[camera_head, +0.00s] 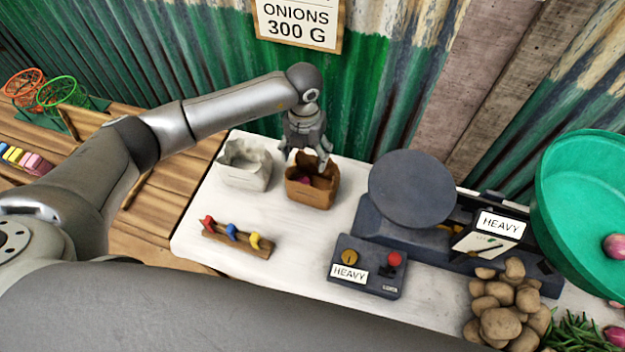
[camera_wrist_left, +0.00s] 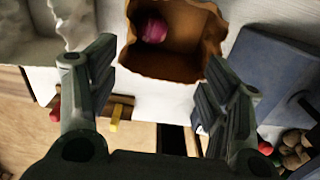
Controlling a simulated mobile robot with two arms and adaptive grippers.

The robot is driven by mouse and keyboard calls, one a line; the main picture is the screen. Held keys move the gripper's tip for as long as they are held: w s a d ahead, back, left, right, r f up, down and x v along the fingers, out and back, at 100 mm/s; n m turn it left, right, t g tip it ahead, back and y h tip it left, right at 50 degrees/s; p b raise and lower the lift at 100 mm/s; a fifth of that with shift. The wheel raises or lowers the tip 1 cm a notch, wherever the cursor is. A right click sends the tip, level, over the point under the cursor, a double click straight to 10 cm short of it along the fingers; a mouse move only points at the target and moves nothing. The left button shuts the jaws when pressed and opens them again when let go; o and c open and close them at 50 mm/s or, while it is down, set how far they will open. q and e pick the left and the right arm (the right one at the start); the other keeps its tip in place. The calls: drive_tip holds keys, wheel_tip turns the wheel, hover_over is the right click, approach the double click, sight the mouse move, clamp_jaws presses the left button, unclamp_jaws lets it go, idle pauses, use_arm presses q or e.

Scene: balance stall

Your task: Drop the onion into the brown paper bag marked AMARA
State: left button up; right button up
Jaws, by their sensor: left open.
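The brown paper bag (camera_head: 312,191) stands open on the white table, and it also shows in the left wrist view (camera_wrist_left: 165,68). A purple-red onion (camera_wrist_left: 152,28) lies inside it, and a bit of it shows in the head view (camera_head: 305,181). My left gripper (camera_head: 308,160) is above the bag's back edge, fingers pointing down. In the left wrist view its two fingers (camera_wrist_left: 160,85) are wide apart with nothing between them. No AMARA marking is readable on the bag. My right gripper is not in view.
A white paper bag (camera_head: 245,165) stands left of the brown one. A rack with coloured pegs (camera_head: 237,238), a control box (camera_head: 366,267), a dark scale (camera_head: 412,190), potatoes (camera_head: 508,308) and a green bowl (camera_head: 580,200) crowd the table. Bare tabletop lies in front of the bags.

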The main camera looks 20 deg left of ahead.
use_arm(q)
wheel_tip(320, 180, up, 12)
idle(0.5)
idle(0.4)
